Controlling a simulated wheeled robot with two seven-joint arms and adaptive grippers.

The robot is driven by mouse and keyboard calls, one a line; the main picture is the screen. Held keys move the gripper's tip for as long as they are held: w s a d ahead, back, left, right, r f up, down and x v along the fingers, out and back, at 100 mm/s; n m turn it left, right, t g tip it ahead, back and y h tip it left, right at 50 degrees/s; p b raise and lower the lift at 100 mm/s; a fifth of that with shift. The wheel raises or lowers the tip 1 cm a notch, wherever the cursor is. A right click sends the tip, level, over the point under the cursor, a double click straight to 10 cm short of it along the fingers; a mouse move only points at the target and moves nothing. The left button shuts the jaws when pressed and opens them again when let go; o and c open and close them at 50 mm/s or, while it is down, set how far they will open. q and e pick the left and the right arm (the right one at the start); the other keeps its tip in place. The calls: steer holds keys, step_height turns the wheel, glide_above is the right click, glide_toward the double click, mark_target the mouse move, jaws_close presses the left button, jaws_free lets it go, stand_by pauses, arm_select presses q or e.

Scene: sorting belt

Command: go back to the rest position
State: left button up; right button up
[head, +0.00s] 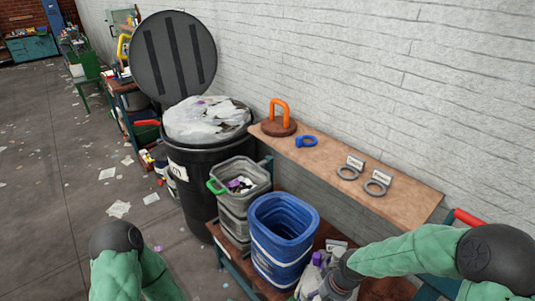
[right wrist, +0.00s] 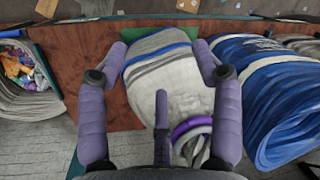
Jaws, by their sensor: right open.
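In the head view my right gripper (head: 328,283) is low, at the right front of the blue bin stack (head: 285,215), and partly cut off by the bottom edge. My left arm shows at the bottom left of the head view, but its gripper is out of the picture.
A grey bin stack (head: 238,208) with a green handle stands beside the blue one. Behind is a black trash can (head: 190,160), lid raised. A wooden shelf (head: 330,160) along the wall holds an orange handle (head: 279,112), a blue ring (head: 306,141) and two grey rings. Floor is open at left.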

steer(key=s+a+f, duration=0.3)
steer(key=s+f, duration=0.2)
steer(key=f, duration=0.3)
steer(key=s+a+f+y, duration=0.1)
steer(key=s+a+f, duration=0.2)
steer(key=s+f, duration=0.2)
step_height(320, 180, down, 3)
steer(key=shift+s+a+n+t, duration=0.25)
steer(key=shift+s+n+t, duration=0.05)
steer(key=shift+n, duration=0.1)
